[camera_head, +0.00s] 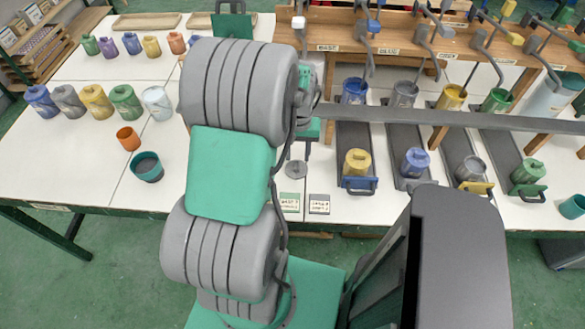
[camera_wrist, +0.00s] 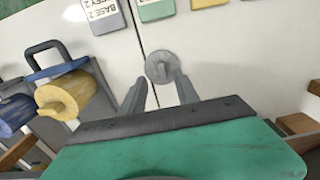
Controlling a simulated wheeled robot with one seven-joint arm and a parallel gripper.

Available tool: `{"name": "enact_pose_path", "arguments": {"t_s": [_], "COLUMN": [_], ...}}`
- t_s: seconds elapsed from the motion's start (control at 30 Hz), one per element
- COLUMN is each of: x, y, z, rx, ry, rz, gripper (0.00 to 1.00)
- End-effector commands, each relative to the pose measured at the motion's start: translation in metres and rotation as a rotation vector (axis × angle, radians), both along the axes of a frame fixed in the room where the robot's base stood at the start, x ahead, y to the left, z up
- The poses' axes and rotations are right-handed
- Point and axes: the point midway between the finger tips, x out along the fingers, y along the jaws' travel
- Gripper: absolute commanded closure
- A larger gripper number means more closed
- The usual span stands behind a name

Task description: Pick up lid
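A grey round lid (camera_head: 296,169) with a small upright knob lies on the white table just below my gripper (camera_head: 307,150). In the wrist view the lid (camera_wrist: 160,66) shows just beyond the fingertips of my gripper (camera_wrist: 160,80), roughly centred between them. The two fingers are apart with clear space between them, and nothing is held. The fingers do not appear to touch the knob; the exact height above it is hard to tell.
Label cards (camera_head: 319,204) lie on the table in front of the lid. An orange cup (camera_head: 128,139) and a teal bowl (camera_head: 147,168) stand at the left. A wooden rack stands behind.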

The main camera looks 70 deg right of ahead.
Motion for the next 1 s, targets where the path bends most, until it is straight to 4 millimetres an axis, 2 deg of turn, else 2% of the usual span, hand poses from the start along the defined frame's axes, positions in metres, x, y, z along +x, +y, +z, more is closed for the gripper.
{"name": "enact_pose_path", "arguments": {"t_s": [0.3,0.57,1.0], "x": [0.004,0.004,0.005], "y": [-0.004,-0.005,-0.005], "z": [-0.050,-0.056,-0.056], "rx": [0.002,-0.002,-0.001], "ry": [0.000,0.000,0.000], "rz": [0.000,0.001,0.001], "gripper": [0.63,0.63,0.98]}}
